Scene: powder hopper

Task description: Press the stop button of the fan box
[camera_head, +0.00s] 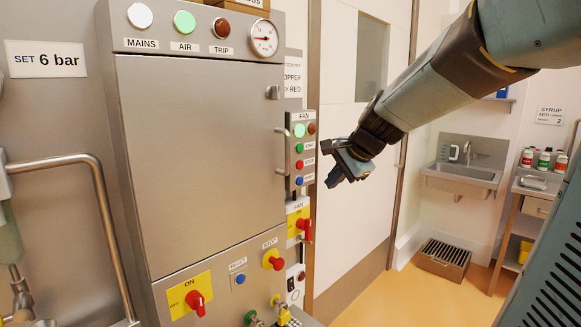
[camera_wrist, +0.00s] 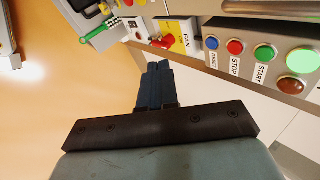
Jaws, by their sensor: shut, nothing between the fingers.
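The fan box (camera_head: 290,150) is a narrow grey panel on the right side of the big steel cabinet; it also shows in the wrist view (camera_wrist: 252,32). Its red stop button (camera_head: 299,164) sits between the green start button (camera_head: 299,147) and the blue reset button (camera_head: 299,181). In the wrist view, the labelled stop button (camera_wrist: 235,47) is up and right of my fingertips. My gripper (camera_head: 333,180) is shut and empty, just right of the box in the head view. The fingers (camera_wrist: 158,68) seem apart from the box; the exact gap is unclear.
Below the fan box is a yellow plate with a red fan switch (camera_head: 304,226). The cabinet carries a door handle (camera_head: 281,150), another red stop knob (camera_head: 273,260) and a red on/off knob (camera_head: 195,302). A sink (camera_head: 465,173) stands at the back right.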

